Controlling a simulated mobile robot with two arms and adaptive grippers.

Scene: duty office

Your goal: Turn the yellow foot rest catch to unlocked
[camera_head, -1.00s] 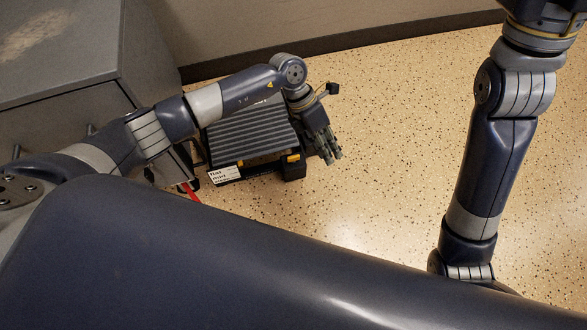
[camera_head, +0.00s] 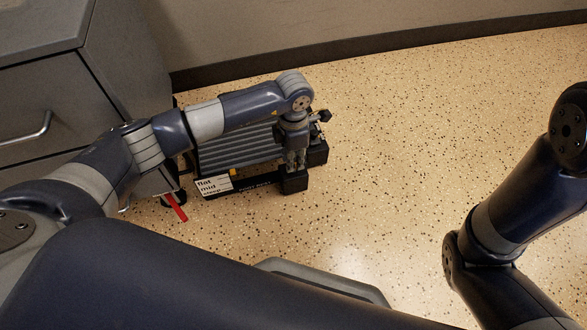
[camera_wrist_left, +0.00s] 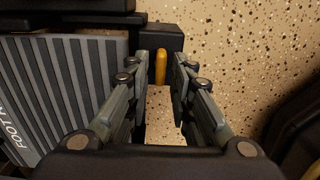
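The foot rest (camera_head: 222,152) has a ribbed grey top on a black base and stands on the floor beside a grey cabinet. In the left wrist view its ribbed top (camera_wrist_left: 72,75) fills the left side. The yellow catch (camera_wrist_left: 160,66) shows as a narrow upright bar at the foot rest's black end block. My left gripper (camera_head: 294,162) points down at that end and hides the catch in the head view. In the left wrist view the gripper (camera_wrist_left: 161,62) is open, with the catch between its fingertips and slim gaps beside it. My right gripper is out of view.
A label card (camera_head: 214,186) reading flat, mid, steep lies at the foot rest's near left, by a small yellow piece (camera_head: 233,172). A red bar (camera_head: 176,207) is left of it. The grey cabinet (camera_head: 60,100) stands at left. Speckled floor (camera_head: 420,140) is open to the right.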

